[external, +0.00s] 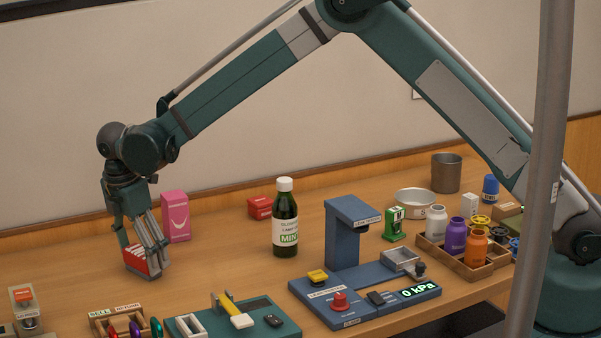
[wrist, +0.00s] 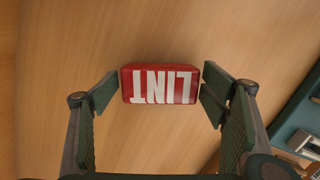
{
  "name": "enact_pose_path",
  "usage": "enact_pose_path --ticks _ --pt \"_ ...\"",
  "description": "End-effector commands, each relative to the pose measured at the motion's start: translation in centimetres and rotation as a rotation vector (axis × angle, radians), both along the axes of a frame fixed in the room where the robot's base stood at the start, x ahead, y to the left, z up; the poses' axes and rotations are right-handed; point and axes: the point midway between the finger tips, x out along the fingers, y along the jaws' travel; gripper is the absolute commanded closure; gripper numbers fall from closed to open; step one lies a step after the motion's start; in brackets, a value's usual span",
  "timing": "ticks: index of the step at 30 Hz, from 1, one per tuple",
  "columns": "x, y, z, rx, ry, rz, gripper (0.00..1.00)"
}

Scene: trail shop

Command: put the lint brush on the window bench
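The lint brush is a red block with white LINT lettering (wrist: 160,84), upside down in the wrist view. In the external view it is at the left of the wooden counter, a red and white block (external: 136,259) partly hidden by my gripper (external: 152,262). My gripper points down over it, with one finger on each side. In the wrist view the two fingertips (wrist: 160,82) come right up to its short ends. I cannot tell whether they press on it. I cannot make out which surface is the window bench.
A pink box (external: 176,216) stands just behind my gripper. Another red box (external: 260,207) and a green bottle (external: 285,222) are to the right. A blue press (external: 345,235), a bottle tray (external: 458,262) and a tool board (external: 258,312) fill the front and right.

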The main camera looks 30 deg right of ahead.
Motion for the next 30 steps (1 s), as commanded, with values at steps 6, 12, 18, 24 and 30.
enact_pose_path --ticks 6,12,18,24,30 --pt "0.0 0.0 0.0 0.000 0.000 0.000 0.25" --pt "0.0 0.0 0.2 0.000 0.000 0.000 0.25" --pt "0.0 0.1 1.0 0.000 0.000 0.000 0.25" --pt "-0.2 0.4 3.5 0.000 0.000 0.000 0.25" --pt "-0.4 0.8 6.7 0.000 0.000 0.000 0.25"
